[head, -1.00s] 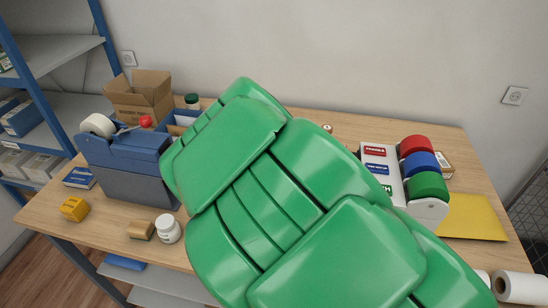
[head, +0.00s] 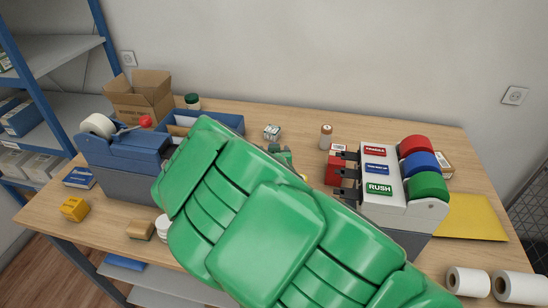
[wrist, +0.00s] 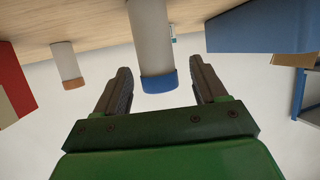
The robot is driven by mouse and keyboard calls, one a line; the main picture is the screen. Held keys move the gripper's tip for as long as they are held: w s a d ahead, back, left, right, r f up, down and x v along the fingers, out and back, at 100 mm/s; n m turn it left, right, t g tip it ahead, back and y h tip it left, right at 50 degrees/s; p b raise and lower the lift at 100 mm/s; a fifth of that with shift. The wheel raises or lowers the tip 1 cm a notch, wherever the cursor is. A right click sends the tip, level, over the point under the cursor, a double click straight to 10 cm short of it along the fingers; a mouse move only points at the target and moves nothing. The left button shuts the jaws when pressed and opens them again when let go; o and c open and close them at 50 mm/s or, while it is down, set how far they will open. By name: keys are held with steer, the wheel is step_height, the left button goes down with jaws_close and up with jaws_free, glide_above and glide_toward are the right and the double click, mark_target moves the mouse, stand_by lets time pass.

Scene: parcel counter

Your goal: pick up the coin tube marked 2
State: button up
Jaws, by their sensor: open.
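In the wrist view, which looks upside down, a pale tube with a blue cap (wrist: 152,40) stands on the table. It shows between the two fingers of my gripper (wrist: 160,68), which are apart with nothing clamped. I cannot tell how deep it sits between them. A second pale tube with an orange-brown cap (wrist: 66,62) stands to the left in that view. It seems to be the brown-capped tube (head: 326,138) behind the label dispenser in the head view. No number is readable on either tube. In the head view my green arm hides the blue-capped tube.
A label dispenser (head: 402,212) with red, blue and green rolls stands at right. A blue tray (head: 228,122), a small box (head: 272,132) and an open carton (head: 140,98) are farther back. A tape dispenser (head: 125,150) is at left. White rolls (head: 468,281) lie at front right.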

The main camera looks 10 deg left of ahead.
steer(key=shift+f+x, duration=0.2)
steer(key=shift+x, duration=1.75)
steer(key=shift+s+d, duration=0.1)
steer(key=c, duration=1.2)
steer(key=shift+r, duration=0.1)
